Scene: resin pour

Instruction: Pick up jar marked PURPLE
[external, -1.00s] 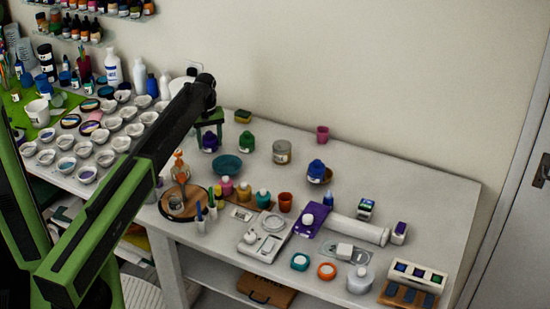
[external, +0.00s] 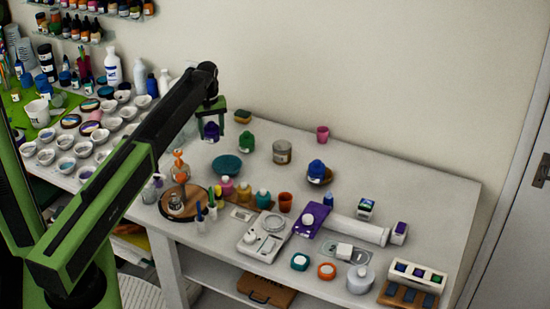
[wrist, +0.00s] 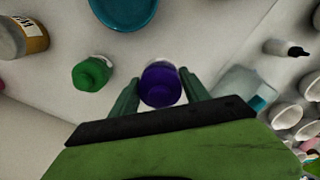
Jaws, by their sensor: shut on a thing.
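The purple jar (external: 211,131) has a dark purple lid and a pale label too small to read. My gripper (external: 211,122) is around it from above at the back of the bench, one finger on each side. The jar looks raised a little above the bench top. In the wrist view the jar (wrist: 160,84) sits between the two green fingers of my gripper (wrist: 161,90), lid towards the camera. The jar's lower part is hidden there.
A green jar (external: 246,141) stands just right of the held jar, with a teal bowl (external: 227,165) in front. Many white cups (external: 104,157) crowd the left.

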